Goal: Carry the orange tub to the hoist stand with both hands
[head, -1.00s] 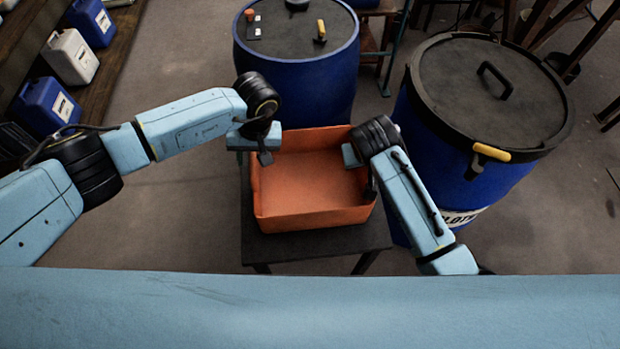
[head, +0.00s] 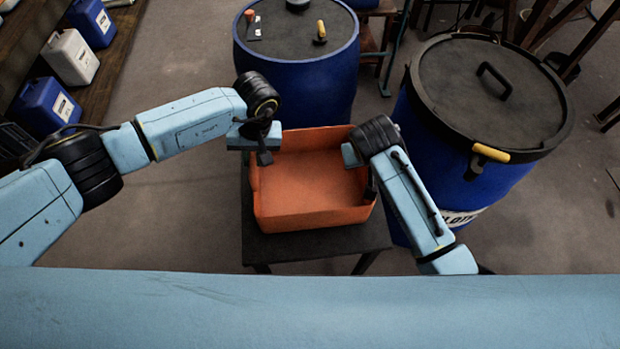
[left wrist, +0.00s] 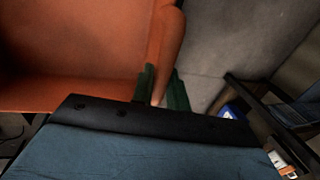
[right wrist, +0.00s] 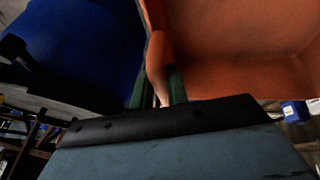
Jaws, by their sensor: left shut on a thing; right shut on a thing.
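The orange tub (head: 310,190) is an open, empty box over a small dark stand (head: 330,243) in the middle of the head view. I cannot tell whether it touches the stand top. My left gripper (head: 262,150) is shut on the tub's left wall; the left wrist view shows the green fingers (left wrist: 162,88) on either side of the wall. My right gripper (head: 368,180) is shut on the tub's right wall, and the right wrist view shows its fingers (right wrist: 160,88) astride that wall. I cannot pick out the hoist stand for certain.
A lidded blue vat (head: 440,165) stands close to the right of the tub and my right arm. Another blue vat (head: 300,75) stands just behind the tub. Jugs (head: 70,57) fill a shelf at the left. Floor is clear left of the stand.

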